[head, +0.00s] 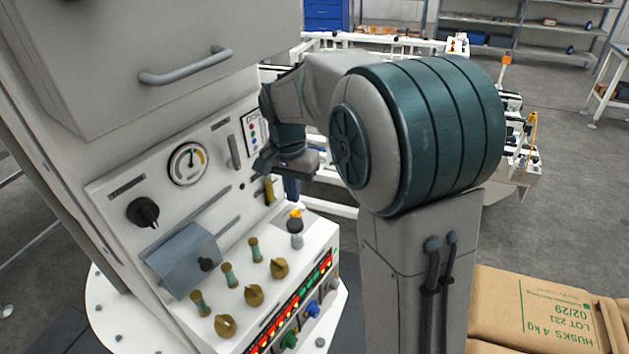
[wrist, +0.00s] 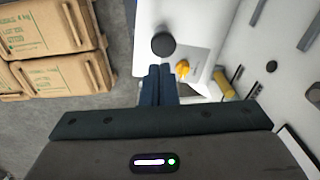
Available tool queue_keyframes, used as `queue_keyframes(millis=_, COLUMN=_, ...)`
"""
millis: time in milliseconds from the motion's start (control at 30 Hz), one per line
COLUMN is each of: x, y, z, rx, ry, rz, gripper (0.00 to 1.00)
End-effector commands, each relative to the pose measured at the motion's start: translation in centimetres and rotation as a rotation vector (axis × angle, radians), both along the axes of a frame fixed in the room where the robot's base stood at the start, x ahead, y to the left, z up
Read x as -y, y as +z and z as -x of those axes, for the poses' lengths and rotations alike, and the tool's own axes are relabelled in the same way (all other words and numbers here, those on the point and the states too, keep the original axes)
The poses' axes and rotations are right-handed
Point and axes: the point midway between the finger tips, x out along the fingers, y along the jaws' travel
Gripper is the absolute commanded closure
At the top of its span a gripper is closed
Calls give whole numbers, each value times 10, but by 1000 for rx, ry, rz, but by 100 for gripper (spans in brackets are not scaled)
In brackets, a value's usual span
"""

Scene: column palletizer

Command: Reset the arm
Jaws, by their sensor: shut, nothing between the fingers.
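My gripper (head: 292,188) points down in front of the right end of the control panel in the head view, with blue fingers. In the wrist view my gripper (wrist: 160,70) shows its two blue fingers together, with nothing between them. Just beyond the fingertips is a dark round knob top (wrist: 163,45); in the head view this grey-topped knob (head: 295,227) stands on the panel's ledge below the gripper. I cannot tell whether the fingers touch it. A small orange-yellow part (wrist: 183,68) lies beside it. My arm hides part of the panel's right side.
The white panel has a gauge (head: 188,164), a black rotary knob (head: 143,212), a blue-grey hinged cover (head: 184,260), brass levers and lit buttons. A cabinet handle (head: 186,68) juts out above. Cardboard boxes (head: 540,312) sit at the lower right. Grey floor lies open at the right.

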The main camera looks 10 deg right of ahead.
Motion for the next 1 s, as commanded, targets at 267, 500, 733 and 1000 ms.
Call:
queue_keyframes(millis=267, x=1, y=6, z=9, rx=15, ry=26, rz=-4, gripper=100)
queue_keyframes(millis=500, x=3, y=29, z=68, rx=108, ry=212, rz=-2, gripper=100)
queue_keyframes(millis=733, x=4, y=34, z=137, rx=208, ry=415, rz=37, gripper=100)
queue_keyframes(millis=1000, x=14, y=21, z=198, rx=293, ry=548, rz=83, gripper=100)
